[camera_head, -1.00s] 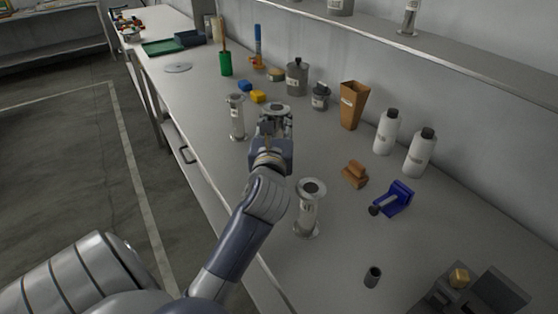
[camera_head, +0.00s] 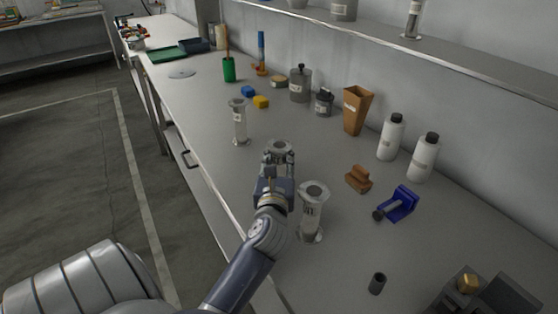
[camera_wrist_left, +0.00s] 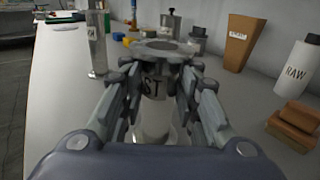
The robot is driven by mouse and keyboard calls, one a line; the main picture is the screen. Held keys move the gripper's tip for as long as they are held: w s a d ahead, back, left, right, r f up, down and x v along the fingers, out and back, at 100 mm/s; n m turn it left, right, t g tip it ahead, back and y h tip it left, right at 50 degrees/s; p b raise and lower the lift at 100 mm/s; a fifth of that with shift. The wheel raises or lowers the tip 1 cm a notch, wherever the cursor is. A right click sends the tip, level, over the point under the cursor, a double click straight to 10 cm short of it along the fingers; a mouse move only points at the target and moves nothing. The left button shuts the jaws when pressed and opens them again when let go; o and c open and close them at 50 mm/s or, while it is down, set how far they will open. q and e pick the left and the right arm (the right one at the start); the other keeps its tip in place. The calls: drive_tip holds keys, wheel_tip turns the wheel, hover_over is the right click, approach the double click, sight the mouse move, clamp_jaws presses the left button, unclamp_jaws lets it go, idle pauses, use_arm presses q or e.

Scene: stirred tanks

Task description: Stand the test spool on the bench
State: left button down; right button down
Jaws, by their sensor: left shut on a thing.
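The test spool (camera_head: 279,146) is a grey metal tube with a wide round top flange and a label, partly hidden in the head view. My left gripper (camera_head: 277,160) is shut on it, over the bench (camera_head: 337,253). In the left wrist view the spool (camera_wrist_left: 160,47) stands about upright between the fingers (camera_wrist_left: 157,85), and its label shows the letters "ST". Its lower end shows below the fingers; I cannot tell whether it touches the bench. My right gripper is not in view.
A similar spool (camera_head: 239,122) stands to the left behind, and another (camera_head: 312,212) stands close on the right. A brown block (camera_head: 359,179), a blue tool (camera_head: 397,204) and white bottles (camera_head: 391,138) are further right. Yellow (camera_head: 261,102) and blue blocks lie behind.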

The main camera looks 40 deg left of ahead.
use_arm(q)
drive_tip(key=shift+f, duration=0.1)
drive_tip(key=c, duration=1.3)
unclamp_jaws()
drive_tip(key=shift+o, duration=0.5)
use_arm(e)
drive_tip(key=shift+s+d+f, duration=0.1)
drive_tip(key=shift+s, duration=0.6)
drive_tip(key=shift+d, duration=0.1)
use_arm(q)
drive_tip(key=shift+r, duration=0.3)
drive_tip(key=v, duration=0.3)
drive_tip(key=b+v, duration=0.1)
drive_tip(key=v, duration=0.3)
drive_tip(key=b+v, duration=0.1)
drive_tip(key=v, duration=0.2)
drive_tip(key=shift+s+d+f, duration=0.3)
drive_tip(key=shift+s+d+r, duration=0.2)
drive_tip(key=shift+s+d, duration=0.2)
drive_tip(key=shift+s, duration=0.15)
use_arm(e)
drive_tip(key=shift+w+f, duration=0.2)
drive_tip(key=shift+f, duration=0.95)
